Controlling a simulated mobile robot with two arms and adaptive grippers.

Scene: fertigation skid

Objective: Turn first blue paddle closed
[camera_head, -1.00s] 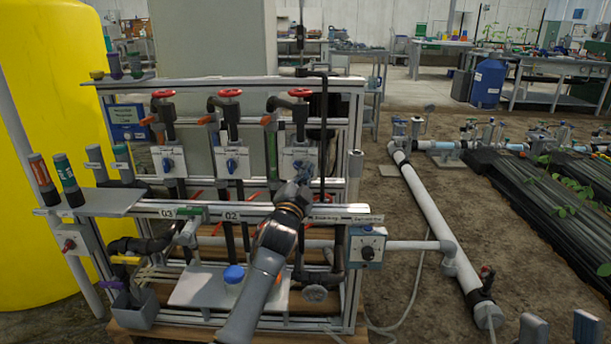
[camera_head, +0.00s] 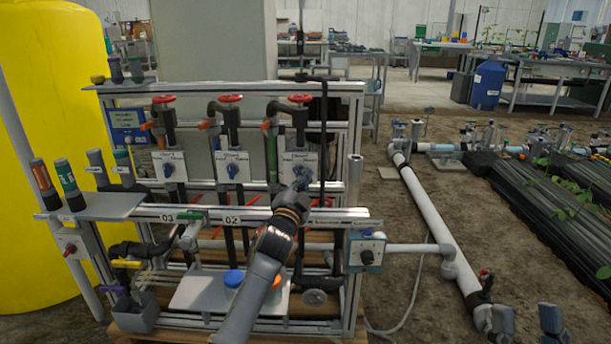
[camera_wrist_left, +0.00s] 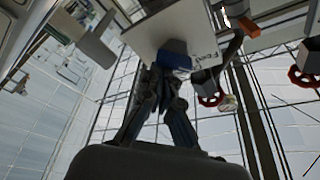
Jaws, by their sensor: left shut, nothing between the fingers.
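Three white plates on the skid each carry a blue paddle: the left paddle (camera_head: 168,169), the middle paddle (camera_head: 232,170), and the right paddle, mostly hidden behind my left gripper (camera_head: 301,181) in the head view. My left gripper is at the right plate (camera_head: 290,161), shut with nothing held. In the left wrist view, the blue paddle (camera_wrist_left: 175,60) shows just beyond the closed fingers (camera_wrist_left: 158,85), under the white plate (camera_wrist_left: 180,28). I cannot tell whether they touch. My right gripper (camera_head: 526,321) is at the lower right, its fingers apart and empty.
Red handwheels (camera_head: 230,98) sit above the plates. A grey rail (camera_head: 200,214) crosses in front, below them. A dark vertical pipe (camera_head: 323,140) stands just right of my left gripper. A control box (camera_head: 366,250) is lower right.

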